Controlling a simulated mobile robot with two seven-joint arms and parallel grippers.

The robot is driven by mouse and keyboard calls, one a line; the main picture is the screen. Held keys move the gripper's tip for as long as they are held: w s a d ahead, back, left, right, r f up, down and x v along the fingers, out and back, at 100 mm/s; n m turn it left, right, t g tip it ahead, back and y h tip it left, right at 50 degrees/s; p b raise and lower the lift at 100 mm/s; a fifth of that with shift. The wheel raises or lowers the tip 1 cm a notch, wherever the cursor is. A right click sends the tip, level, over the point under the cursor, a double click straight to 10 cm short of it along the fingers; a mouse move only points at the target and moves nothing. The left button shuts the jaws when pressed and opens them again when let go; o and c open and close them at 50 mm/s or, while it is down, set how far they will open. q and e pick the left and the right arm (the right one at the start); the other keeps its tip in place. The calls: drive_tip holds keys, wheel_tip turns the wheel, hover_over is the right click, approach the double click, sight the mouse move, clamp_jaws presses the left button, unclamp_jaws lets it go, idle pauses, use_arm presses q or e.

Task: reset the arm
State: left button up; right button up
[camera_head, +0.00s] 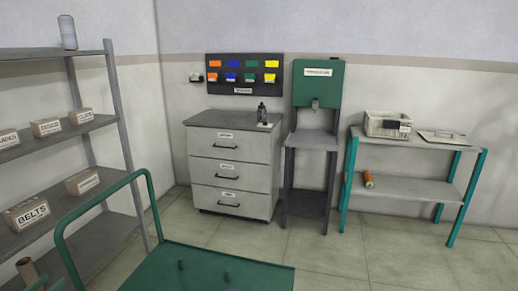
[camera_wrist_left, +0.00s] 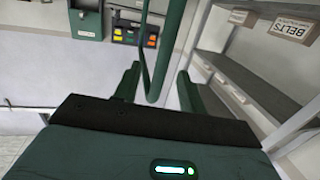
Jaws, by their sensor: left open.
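My left gripper (camera_wrist_left: 159,70) shows in the left wrist view, with its two dark green fingers spread apart. A green tube (camera_wrist_left: 172,45) of the cart's handle runs between the fingers in the picture; I cannot tell whether it lies between them or beyond them. I see nothing held. In the head view I cannot make out either gripper clearly. My right gripper is in neither view.
A green cart (camera_head: 205,257) with a tall handle (camera_head: 68,234) and short pegs stands close in front. Shelves with labelled boxes (camera_head: 27,212) are left. A drawer cabinet (camera_head: 234,168), a green machine (camera_head: 318,84) and a teal-legged bench (camera_head: 410,190) line the back. Floor between is clear.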

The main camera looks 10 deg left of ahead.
use_arm(q)
drive_tip(key=s+d+f+m+g+h+p, duration=0.1)
drive_tip(key=s+d+f+g, duration=0.1)
drive_tip(key=s+d+f, duration=0.6)
drive_tip(key=s+d+f+g+h+p, duration=0.15)
drive_tip(key=s+d+f, duration=0.25)
drive_tip(key=d+f, duration=0.45)
drive_tip(key=s+d+g, duration=0.1)
drive_tip(key=s+d, duration=0.4)
drive_tip(key=d, duration=0.3)
drive_tip(key=s+d+m+g+h+p, duration=0.1)
drive_tip(key=s+d+g, duration=0.1)
drive_tip(key=s+d, duration=0.3)
drive_tip(key=s+d+m+g+p, duration=0.1)
drive_tip(key=s+d, duration=0.5)
drive_tip(key=d, duration=0.7)
drive_tip(key=shift+r+g+h, duration=0.2)
drive_tip(key=shift+g+h, duration=0.15)
drive_tip(key=shift+g, duration=0.1)
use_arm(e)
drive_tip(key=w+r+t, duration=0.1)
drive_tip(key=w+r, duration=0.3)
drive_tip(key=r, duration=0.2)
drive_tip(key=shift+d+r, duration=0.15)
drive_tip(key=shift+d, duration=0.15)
use_arm(q)
drive_tip(key=shift+a, duration=0.1)
